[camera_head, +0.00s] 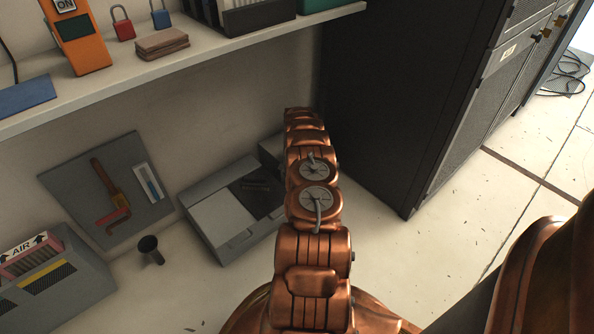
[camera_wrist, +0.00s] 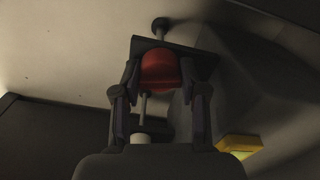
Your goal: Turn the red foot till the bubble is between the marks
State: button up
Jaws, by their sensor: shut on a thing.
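In the wrist view the red foot (camera_wrist: 158,72) sits between the two fingers of my gripper (camera_wrist: 159,80), and the gripper is shut on it. A dark plate lies right behind the red foot. A dark disc (camera_wrist: 160,24) on a short stem shows beyond the plate. A thin grey rod runs down from the foot towards a pale block (camera_wrist: 141,138). In the head view my copper-coloured arm hides the gripper and the foot. I cannot make out the bubble or its marks in either view.
A grey case (camera_head: 224,222) and a dark cup (camera_head: 150,249) are left of my arm. A grey panel (camera_head: 78,178) carries tools. A shelf (camera_head: 110,84) crosses above. A dark rack (camera_head: 400,90) stands close on the right. Pale floor beyond it is mostly free.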

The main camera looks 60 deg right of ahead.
jog(key=shift+m+p, duration=1)
jog(key=shift+m, duration=0.5)
jog(key=shift+s+m, duration=0.1)
jog(key=shift+m, duration=1.5)
jog(key=o, duration=1.1)
jog(key=shift+o, duration=0.2)
notch_tip(320, 180, up, 12)
